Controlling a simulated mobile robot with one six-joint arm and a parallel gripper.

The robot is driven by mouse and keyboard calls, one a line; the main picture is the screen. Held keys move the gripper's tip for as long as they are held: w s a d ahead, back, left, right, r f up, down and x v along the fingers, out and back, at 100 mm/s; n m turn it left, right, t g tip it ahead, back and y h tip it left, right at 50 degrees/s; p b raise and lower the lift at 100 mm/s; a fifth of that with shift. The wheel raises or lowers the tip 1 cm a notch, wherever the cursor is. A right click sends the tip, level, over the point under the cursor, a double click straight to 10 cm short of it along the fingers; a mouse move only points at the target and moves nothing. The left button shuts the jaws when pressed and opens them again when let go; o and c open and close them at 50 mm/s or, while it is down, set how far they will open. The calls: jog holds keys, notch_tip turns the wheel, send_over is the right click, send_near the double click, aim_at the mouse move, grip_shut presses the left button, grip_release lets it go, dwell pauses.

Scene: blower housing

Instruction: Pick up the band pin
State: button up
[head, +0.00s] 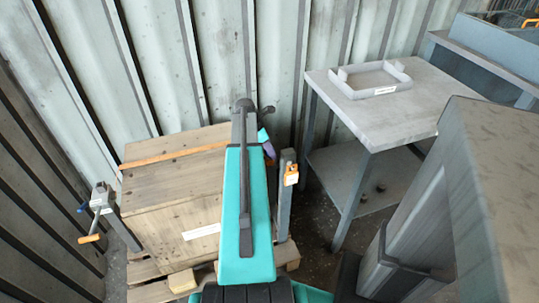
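I cannot make out a band pin for certain. An orange band (175,155) runs across the top of a wooden crate (165,195) and passes behind my teal arm. A grey post (284,215) stands at the crate's right side, with a small orange padlock-like piece (291,174) near its top. At the crate's left stands another post with a grey winch-like device (101,197) and an orange-handled crank (89,238). My arm reaches over the crate toward the back wall. Its far end bends down behind the upper link, so my gripper and anything at it are hidden.
The crate rests on a wooden pallet (143,272). A grey table (420,105) at right holds a light grey frame-shaped tray (370,80) and has a lower shelf. A large grey cabinet-like body (490,200) fills the right foreground. Corrugated walls close the back and left.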

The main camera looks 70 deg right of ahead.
grip_shut()
jog(key=shift+r, duration=0.2)
dwell(0.3)
jog(key=shift+r, duration=0.55)
notch_tip(320, 180, up, 2)
jog(key=shift+r, duration=0.1)
jog(key=s+a+r+p, duration=0.1)
jog(key=s+a+p, duration=0.2)
jog(key=a, duration=1.2)
jog(key=shift+a+r+p, duration=0.2)
jog(key=shift+a+p, duration=0.15)
